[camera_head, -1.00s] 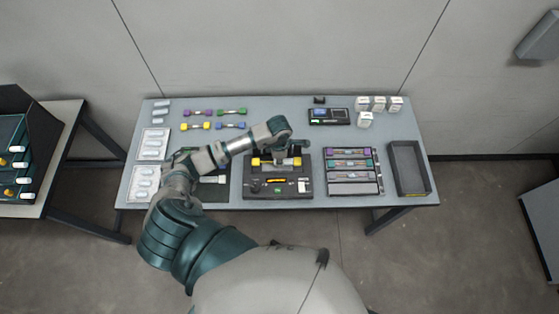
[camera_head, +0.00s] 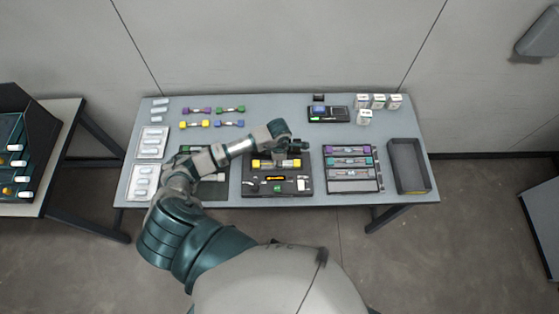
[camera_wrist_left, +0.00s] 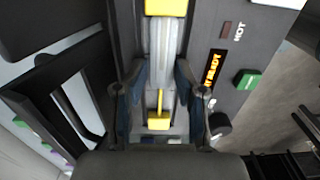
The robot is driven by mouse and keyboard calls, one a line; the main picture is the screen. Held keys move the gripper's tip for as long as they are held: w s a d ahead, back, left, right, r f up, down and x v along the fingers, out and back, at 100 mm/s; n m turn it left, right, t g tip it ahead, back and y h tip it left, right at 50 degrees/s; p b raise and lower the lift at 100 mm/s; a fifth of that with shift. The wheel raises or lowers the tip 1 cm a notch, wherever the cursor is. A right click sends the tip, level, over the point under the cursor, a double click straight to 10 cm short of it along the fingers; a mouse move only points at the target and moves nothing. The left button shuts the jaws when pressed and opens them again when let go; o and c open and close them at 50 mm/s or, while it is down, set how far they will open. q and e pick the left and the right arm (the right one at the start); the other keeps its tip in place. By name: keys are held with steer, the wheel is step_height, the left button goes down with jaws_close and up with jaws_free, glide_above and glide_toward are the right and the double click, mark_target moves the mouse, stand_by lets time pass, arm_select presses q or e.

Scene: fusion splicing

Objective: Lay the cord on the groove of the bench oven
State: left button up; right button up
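The bench oven (camera_head: 249,187) sits at the front middle of the table, its display lit. A cord with yellow ends (camera_head: 262,163) lies along the oven's upper part, in line with its groove. I cannot tell how fully it is seated. In the left wrist view the cord's pale middle (camera_wrist_left: 164,52) runs between my fingers, with a yellow end above and one below. My left gripper (camera_wrist_left: 160,78) is open, its fingers on either side of the cord with a gap; it shows above the oven in the head view (camera_head: 298,149). My right gripper is not in view.
Purple, green, yellow and blue-ended cords (camera_head: 195,124) lie at the back left. White trays (camera_head: 152,143) line the left edge. A rack of cords (camera_head: 350,187) and an empty dark tray (camera_head: 409,185) stand right of the oven. A splicer (camera_head: 328,115) stands behind.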

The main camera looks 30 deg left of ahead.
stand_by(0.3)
arm_select(q)
steer(key=shift+r+p, duration=0.25)
steer(key=shift+p, duration=0.05)
steer(key=shift+r+p, duration=0.55)
step_height(320, 180, up, 12)
steer(key=b, duration=0.2)
steer(key=shift+f, duration=0.25)
steer(key=shift+s+f, duration=0.1)
